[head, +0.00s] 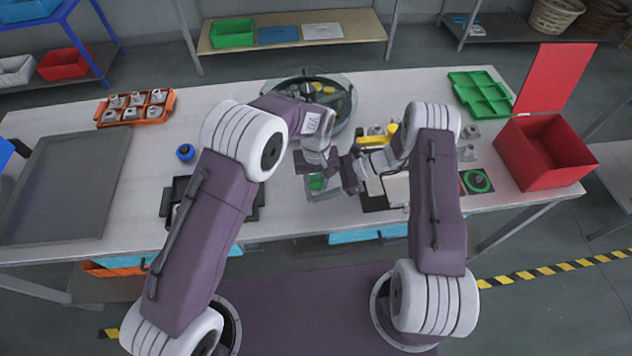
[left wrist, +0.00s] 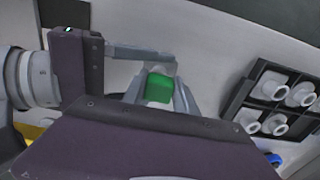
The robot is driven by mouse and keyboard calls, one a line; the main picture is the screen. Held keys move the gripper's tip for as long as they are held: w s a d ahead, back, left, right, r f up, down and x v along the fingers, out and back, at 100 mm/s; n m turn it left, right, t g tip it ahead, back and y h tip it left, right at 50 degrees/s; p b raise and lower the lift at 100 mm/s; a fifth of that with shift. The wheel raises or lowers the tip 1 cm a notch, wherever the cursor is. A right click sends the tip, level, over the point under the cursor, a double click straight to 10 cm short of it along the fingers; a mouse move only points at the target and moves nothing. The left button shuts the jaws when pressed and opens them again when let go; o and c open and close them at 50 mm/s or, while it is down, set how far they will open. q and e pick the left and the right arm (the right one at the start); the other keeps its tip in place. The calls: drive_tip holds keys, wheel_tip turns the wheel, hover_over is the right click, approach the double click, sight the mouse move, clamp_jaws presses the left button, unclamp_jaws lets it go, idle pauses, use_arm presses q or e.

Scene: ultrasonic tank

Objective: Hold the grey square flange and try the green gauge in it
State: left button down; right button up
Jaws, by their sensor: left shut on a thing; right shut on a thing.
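My left gripper (head: 310,168) and my right gripper (head: 348,172) meet above the middle of the table, close together. In the left wrist view the green gauge (left wrist: 159,88) shows as a green block between my left fingers, with a pale grey part at its top that looks like the grey square flange (left wrist: 157,70). A finger of my right gripper (left wrist: 140,53) reaches in beside them. My left gripper is shut on the flange and my right on the gauge. The fingers hide much of both, so I cannot tell whether the gauge sits inside the flange.
A dark tray (left wrist: 248,97) holds several pale flanges. A round glass-like basin (head: 345,88) stands behind the grippers. An orange rack (head: 137,122), a blue knob (head: 185,152), a green divided tray (head: 480,95) and a red open box (head: 543,160) stand around. Bare table lies at left centre.

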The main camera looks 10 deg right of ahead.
use_arm(q)
drive_tip(key=shift+r, duration=3.05)
use_arm(e)
drive_tip(key=o, duration=1.3)
drive_tip(key=shift+c, duration=0.2)
use_arm(q)
wheel_tip(320, 180, down, 2)
drive_tip(key=shift+f+b, duration=0.2)
drive_tip(key=shift+b, duration=0.95)
use_arm(e)
drive_tip(key=v, duration=1.1)
drive_tip(key=shift+d, duration=0.15)
drive_tip(key=shift+d+r, duration=0.25)
drive_tip(key=shift+d, duration=0.1)
use_arm(q)
drive_tip(key=shift+s+f, duration=0.1)
use_arm(e)
drive_tip(key=shift+f, duration=0.1)
